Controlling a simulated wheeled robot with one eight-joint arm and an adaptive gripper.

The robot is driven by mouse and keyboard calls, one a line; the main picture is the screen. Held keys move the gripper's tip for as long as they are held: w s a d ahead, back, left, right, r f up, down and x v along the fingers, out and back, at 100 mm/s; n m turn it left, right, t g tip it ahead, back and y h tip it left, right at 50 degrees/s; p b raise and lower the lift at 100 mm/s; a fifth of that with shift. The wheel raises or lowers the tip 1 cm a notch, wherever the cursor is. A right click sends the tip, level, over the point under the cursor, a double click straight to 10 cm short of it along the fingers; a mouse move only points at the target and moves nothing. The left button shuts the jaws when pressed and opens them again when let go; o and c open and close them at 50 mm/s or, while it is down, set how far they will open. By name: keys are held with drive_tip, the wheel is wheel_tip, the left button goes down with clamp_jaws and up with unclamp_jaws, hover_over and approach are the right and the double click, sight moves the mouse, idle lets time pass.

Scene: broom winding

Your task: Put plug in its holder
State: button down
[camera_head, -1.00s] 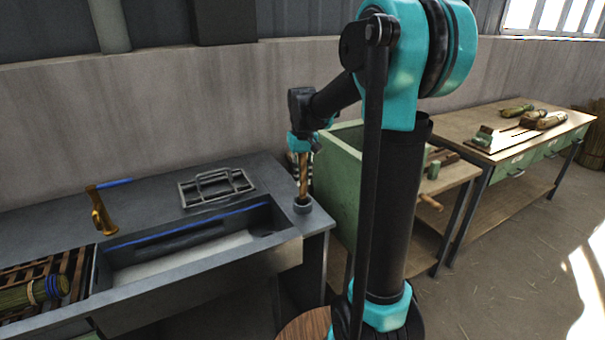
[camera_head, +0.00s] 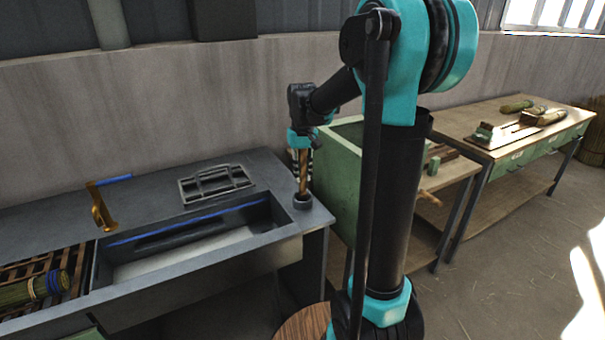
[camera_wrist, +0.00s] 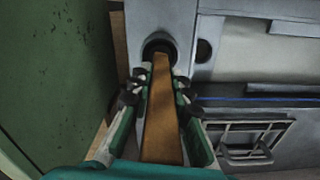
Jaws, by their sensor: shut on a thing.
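The plug is a long brown wooden stick (camera_head: 303,172), held upright by my gripper (camera_head: 301,150) at the right end of the grey counter. In the wrist view my gripper (camera_wrist: 160,80) has its two fingers on either side of the brown plug (camera_wrist: 162,115). The holder is a dark round cup (camera_head: 303,200) on the counter's right corner, and it shows in the wrist view as a dark ring (camera_wrist: 159,45). The plug's lower end is at the holder's opening and appears to be in it. How deep it sits is hidden.
The grey counter (camera_head: 160,190) has a sunken basin (camera_head: 190,245), a metal rack (camera_head: 215,183) and a brass tap-like piece (camera_head: 102,208). A green cabinet (camera_head: 337,180) stands close on the right. A bundle of straw (camera_head: 35,288) lies at the left.

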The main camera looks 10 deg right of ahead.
drive_tip(key=shift+f, duration=0.6)
idle(0.3)
drive_tip(key=c, duration=1.7)
unclamp_jaws()
drive_tip(key=shift+r, duration=0.1)
drive_tip(key=shift+r, duration=5.4)
drive_tip(key=s+d+f+t, duration=0.2)
drive_tip(key=s+f, duration=0.9)
drive_tip(key=s+d+f+m+t, duration=0.1)
drive_tip(key=s+d+f+t, duration=0.1)
drive_tip(key=s+f, duration=0.9)
